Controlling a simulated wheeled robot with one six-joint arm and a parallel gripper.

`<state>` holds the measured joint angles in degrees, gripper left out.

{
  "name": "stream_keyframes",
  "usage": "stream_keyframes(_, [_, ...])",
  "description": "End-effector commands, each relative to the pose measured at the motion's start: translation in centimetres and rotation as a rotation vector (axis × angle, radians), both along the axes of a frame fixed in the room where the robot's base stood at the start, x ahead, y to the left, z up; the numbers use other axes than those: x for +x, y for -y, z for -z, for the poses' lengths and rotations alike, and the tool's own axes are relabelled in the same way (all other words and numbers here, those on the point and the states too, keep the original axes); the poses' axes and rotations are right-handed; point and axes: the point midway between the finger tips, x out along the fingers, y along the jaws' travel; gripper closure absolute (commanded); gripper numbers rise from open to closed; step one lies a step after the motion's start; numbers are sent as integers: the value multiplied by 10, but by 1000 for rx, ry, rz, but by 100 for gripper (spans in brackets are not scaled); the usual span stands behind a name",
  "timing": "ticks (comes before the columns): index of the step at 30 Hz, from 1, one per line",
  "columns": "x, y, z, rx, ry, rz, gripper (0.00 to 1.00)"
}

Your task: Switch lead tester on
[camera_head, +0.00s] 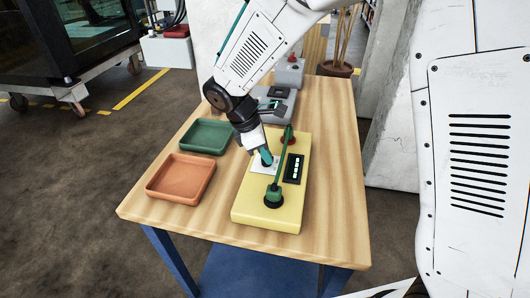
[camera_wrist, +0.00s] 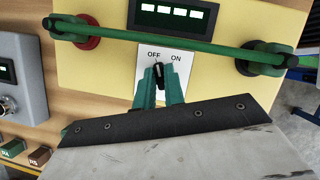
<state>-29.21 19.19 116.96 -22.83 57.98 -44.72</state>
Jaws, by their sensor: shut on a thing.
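The lead tester is a yellow box (camera_head: 262,215) on the wooden table, and it fills most of the wrist view (camera_wrist: 240,90). Its black rotary knob (camera_wrist: 158,73) sits on a white plate (camera_wrist: 183,70) marked OFF and ON. The knob's tip points up between the two words, perhaps nearer OFF. My gripper (camera_head: 265,158) is shut on the knob; its teal fingers (camera_wrist: 158,85) are on either side of it. A green lead (camera_wrist: 180,45) spans from a red post (camera_wrist: 87,40) to a black post (camera_wrist: 245,67). The tester's dark display (camera_wrist: 172,14) shows several lit pale-green marks.
A green tray (camera_head: 205,137) and an orange tray (camera_head: 180,179) stand left of the tester, both empty. Grey devices (camera_head: 290,72) stand at the table's far end, partly behind my arm. The table's front left corner is clear.

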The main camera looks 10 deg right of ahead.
Motion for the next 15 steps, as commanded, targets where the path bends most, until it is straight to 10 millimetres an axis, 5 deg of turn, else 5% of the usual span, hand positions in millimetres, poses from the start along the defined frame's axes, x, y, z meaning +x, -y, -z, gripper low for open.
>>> stream_keyframes(15, [3, 1, -1, 1, 3, 473, 100])
